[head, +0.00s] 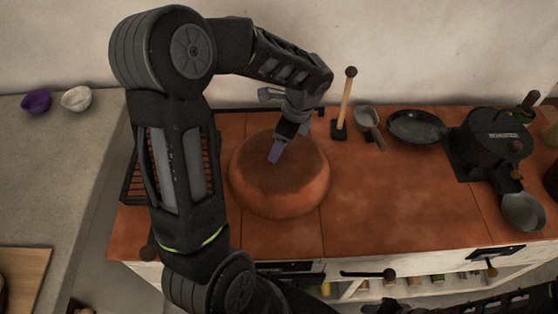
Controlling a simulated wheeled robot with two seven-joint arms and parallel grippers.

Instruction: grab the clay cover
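The clay cover (290,195) is a large round orange-brown dome with a darker top, sitting on the terracotta-tiled counter. My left gripper (275,153) points down at the cover's top, near its middle. Its fingers show as one narrow grey-blue shape, so I cannot tell whether they are apart or closed, or whether they touch the cover. No handle on the cover shows; the gripper may hide one. A part of my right arm shows at the bottom right edge; its gripper is not in view.
A dark rack (132,185) stands left of the cover, partly behind my arm. A wooden-handled tool (346,100), a small pot (367,117), a black pan (416,127) and a black stove-like object (495,135) stand right. The tiled counter (390,200) right of the cover is clear.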

